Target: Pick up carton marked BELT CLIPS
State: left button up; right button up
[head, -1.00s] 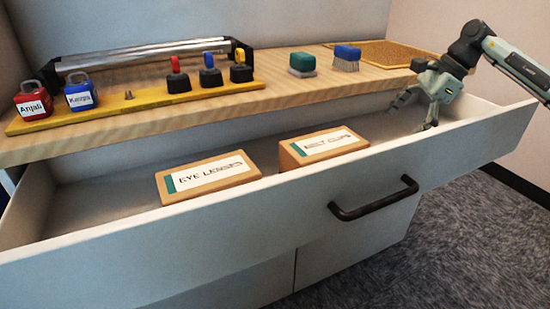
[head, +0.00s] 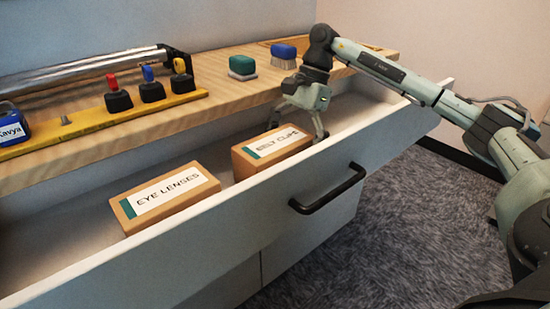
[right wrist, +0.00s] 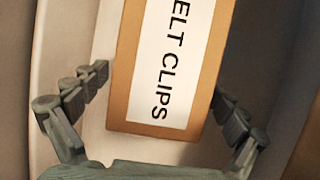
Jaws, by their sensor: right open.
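The carton marked BELT CLIPS (head: 245,164) is a brown box with a white label and a teal stripe, lying in the open drawer. In the right wrist view the same carton (right wrist: 125,75) extends between the spread fingers, its label partly cut off by the top edge. My right gripper (head: 298,122) is open at the carton's right end in the head view. In the right wrist view the gripper (right wrist: 165,95) has one finger on each side of the carton, with a gap visible at the left. My left gripper is not in view.
A carton marked EYE LENSES (head: 130,222) lies left in the same drawer (head: 150,268). The drawer's front wall and black handle (head: 328,192) are nearest me.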

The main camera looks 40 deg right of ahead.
aim_at(270, 163)
jog(key=a, duration=0.5)
jog(key=shift+s+a+f+p, duration=0.1)
jog(key=shift+s+f+p, duration=0.15)
jog(key=shift+f+p, duration=0.1)
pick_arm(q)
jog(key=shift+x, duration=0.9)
pick_arm(e)
jog(key=shift+f, duration=0.2)
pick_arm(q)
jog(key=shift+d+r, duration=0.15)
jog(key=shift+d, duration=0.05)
pick_arm(e)
jog(key=c, duration=1.6)
